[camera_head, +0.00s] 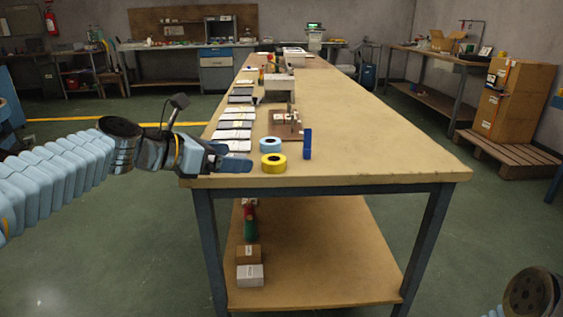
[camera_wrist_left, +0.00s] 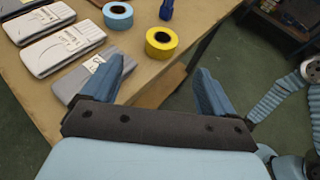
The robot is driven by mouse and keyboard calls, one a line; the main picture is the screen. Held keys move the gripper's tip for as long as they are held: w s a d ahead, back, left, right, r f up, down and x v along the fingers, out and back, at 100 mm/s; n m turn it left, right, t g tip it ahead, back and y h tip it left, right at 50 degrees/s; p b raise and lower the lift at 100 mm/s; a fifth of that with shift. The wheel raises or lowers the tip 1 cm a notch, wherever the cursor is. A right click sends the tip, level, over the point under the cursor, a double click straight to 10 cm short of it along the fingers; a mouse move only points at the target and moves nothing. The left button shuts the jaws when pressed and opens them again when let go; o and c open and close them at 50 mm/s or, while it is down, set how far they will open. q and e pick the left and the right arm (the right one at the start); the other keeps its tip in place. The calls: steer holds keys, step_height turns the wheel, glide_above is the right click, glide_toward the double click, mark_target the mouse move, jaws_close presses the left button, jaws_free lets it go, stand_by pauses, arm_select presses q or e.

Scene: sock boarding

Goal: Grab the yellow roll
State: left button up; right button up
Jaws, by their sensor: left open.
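The yellow roll (camera_head: 273,163) lies flat near the front left edge of the long wooden table (camera_head: 370,160). In the left wrist view the yellow roll (camera_wrist_left: 161,43) is ahead of the fingers, apart from them. My left gripper (camera_head: 236,163) is to the left of the roll at about the table's edge. Its two fingers are spread and empty in the left wrist view (camera_wrist_left: 158,85). A part of my right arm shows at the lower right of the head view; its gripper is out of view.
A light blue roll (camera_head: 270,145) lies just behind the yellow one. Grey packaged socks (camera_head: 234,134) line the table's left side; one pack (camera_wrist_left: 95,72) is beside a finger. The table's right half is clear.

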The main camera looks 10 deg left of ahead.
mark_target(271, 160)
arm_select(q)
steer(key=x, duration=0.5)
steer(key=shift+w+d+f, duration=0.1)
steer(key=shift+w+f, duration=0.05)
steer(key=shift+f, duration=0.05)
steer(key=x, duration=0.5)
steer(key=shift+w+d+r, duration=0.1)
steer(key=shift+d, duration=0.15)
steer(key=shift+c, duration=0.5)
steer(key=shift+r, duration=0.1)
steer(key=c, duration=1.1)
